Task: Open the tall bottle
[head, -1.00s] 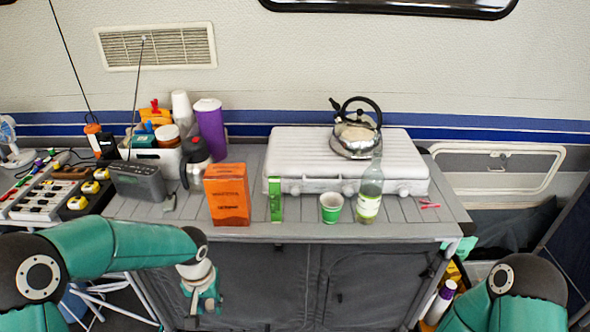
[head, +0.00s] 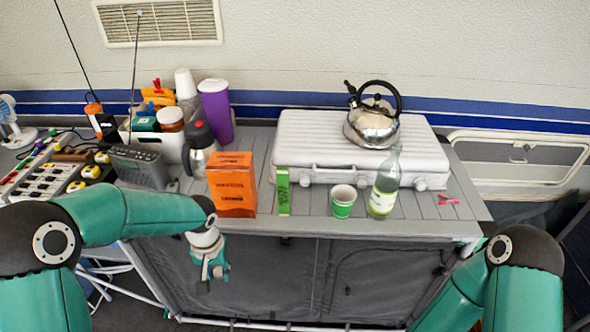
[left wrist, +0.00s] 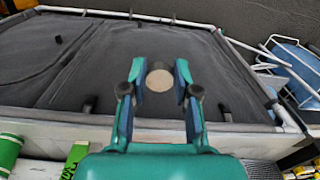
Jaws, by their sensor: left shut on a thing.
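The tall bottle (head: 384,192) is clear greenish glass with a pale label. It stands upright near the front right of the counter in the head view; whether its mouth is covered is too small to tell. My left gripper (head: 212,272) hangs in front of the counter's dark front, well left of the bottle. In the left wrist view my left gripper (left wrist: 160,90) is shut on a small round tan disc (left wrist: 160,80), which shows between the fingertips. My right arm shows at the lower right of the head view, but its gripper is out of sight.
Beside the bottle stand a green cup (head: 343,201), a green packet (head: 283,192) and an orange box (head: 232,185). Behind it are a white case stove (head: 300,150) and a kettle (head: 372,125). A red item (head: 448,199) lies right of the bottle.

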